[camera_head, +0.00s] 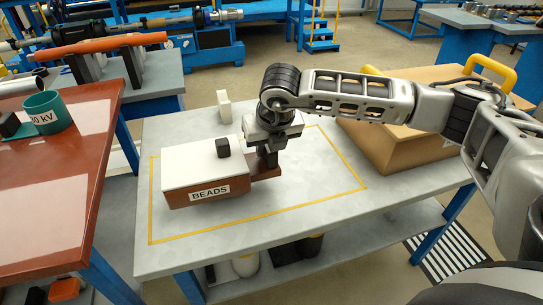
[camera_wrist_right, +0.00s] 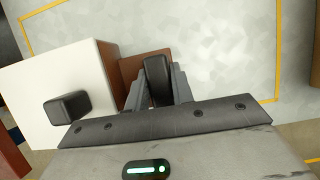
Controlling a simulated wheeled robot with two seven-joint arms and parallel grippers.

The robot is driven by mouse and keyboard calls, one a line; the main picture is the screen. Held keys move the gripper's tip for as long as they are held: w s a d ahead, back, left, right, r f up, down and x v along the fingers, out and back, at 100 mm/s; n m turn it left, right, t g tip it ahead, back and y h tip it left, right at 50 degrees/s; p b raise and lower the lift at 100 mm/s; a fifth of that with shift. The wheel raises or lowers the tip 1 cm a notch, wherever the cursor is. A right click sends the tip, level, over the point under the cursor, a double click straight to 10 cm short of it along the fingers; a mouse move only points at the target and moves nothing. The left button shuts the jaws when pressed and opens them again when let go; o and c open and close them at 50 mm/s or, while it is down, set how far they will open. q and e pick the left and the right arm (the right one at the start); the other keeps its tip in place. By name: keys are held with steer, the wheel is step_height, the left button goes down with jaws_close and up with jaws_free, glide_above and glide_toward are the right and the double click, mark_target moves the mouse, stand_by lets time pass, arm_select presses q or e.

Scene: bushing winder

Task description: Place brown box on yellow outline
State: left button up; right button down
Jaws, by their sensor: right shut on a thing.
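The brown box (camera_head: 205,197) has a white lid with a dark knob and a "BEADS" label. It appears over the left part of the yellow outline (camera_head: 258,222) on the grey table; whether it touches the table is unclear. My right gripper (camera_head: 267,162) is at the box's right side, pointing down, shut on a dark handle by a lower brown part. In the right wrist view, the gripper (camera_wrist_right: 157,92) has the dark handle (camera_wrist_right: 157,78) between its fingers, with the white lid (camera_wrist_right: 55,85) to the left. My left gripper is not in view.
A large tan box (camera_head: 390,150) with yellow handles stands on the table's right side. A small white block (camera_head: 224,106) stands behind the brown box. A reddish-brown table (camera_head: 60,190) with a green cup (camera_head: 47,112) is at left. The outline's right part is bare.

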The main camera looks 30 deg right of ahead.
steer(key=f, duration=0.1)
steer(key=d+f, duration=0.1)
steer(key=f, duration=0.1)
steer(key=shift+w+d+f, duration=0.1)
steer(key=shift+w+f, duration=0.1)
steer(key=shift+f, duration=0.5)
steer(key=c, duration=1.2)
jaws_free()
steer(key=v, duration=1.2)
steer(key=shift+s, duration=0.1)
